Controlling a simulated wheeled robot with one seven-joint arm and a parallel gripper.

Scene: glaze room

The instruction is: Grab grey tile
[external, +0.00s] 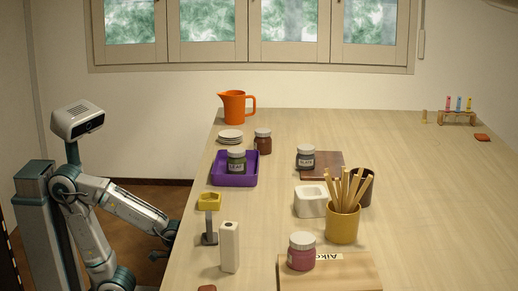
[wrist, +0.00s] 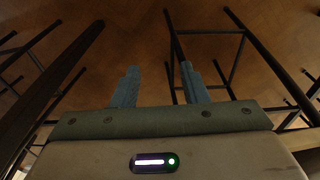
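I cannot make out a grey tile in either view. Two small reddish-brown tiles show in the external view, one at the far right of the table (external: 482,137) and one at its near left edge (external: 207,288). My gripper (wrist: 160,69) is open and empty in the wrist view, its two blue-grey fingers apart over the floor. In the external view my arm hangs low beside the table's left edge, and the fingers cannot be made out there.
The table (external: 420,215) holds a purple tray (external: 220,181), an orange jug (external: 234,107), a grey stand (external: 209,228), a white block (external: 229,247), a yellow cup of sticks (external: 342,226) and a board (external: 350,274). Dark metal legs (wrist: 50,80) surround my gripper. The table's right side is mostly clear.

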